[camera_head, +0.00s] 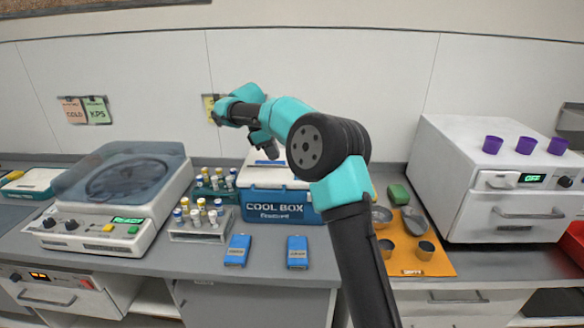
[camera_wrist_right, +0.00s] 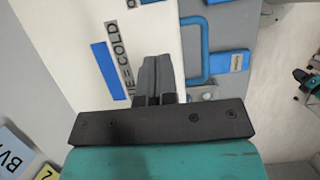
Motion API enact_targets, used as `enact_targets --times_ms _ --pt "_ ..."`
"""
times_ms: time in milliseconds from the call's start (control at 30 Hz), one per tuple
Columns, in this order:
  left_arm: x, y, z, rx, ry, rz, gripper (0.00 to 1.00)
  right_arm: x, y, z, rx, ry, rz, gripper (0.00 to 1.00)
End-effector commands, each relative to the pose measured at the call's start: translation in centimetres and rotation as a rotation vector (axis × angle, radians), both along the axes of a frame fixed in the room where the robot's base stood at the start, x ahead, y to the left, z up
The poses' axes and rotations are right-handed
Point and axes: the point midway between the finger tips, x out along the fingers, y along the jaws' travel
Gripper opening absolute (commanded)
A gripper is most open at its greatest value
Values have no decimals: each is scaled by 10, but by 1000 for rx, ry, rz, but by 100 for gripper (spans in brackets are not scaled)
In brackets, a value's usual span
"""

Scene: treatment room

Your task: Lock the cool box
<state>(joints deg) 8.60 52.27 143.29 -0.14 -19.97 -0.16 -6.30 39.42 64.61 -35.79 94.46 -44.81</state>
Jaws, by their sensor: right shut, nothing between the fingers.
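The cool box (camera_head: 262,211) is blue with a white lid and stands on the counter near the middle, lettered on its front. In the right wrist view its white lid (camera_wrist_right: 82,32) fills the upper left, with a blue strip and lettering, and a blue loop-shaped handle (camera_wrist_right: 206,68) shows along its edge. My right gripper (camera_head: 270,155) points down over the lid; in the wrist view its fingers (camera_wrist_right: 152,62) are together and empty. I cannot tell whether the fingertips touch the lid. My arm hides the box's right part, and no lock is clearly visible. My left gripper is out of view.
Two blue packs (camera_head: 237,250) (camera_head: 297,252) lie in front of the box. Racks of vials (camera_head: 200,234) and a centrifuge (camera_head: 115,200) stand left. An orange mat (camera_head: 432,262) with metal bowls lies right, beside a white oven-like unit (camera_head: 470,190).

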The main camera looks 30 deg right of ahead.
Motion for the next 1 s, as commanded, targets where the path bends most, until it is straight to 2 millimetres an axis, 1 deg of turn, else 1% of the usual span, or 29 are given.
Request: enact_targets --times_ms 300,400,600,1000 --pt "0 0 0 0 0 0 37 -12 -17 -50 1 3 -1 0" --pt "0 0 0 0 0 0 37 -21 -31 -48 1 -2 -3 0" --pt "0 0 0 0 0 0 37 -32 -47 -49 0 0 0 0" --pt "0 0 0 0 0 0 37 -33 -50 -49 0 -1 0 0"
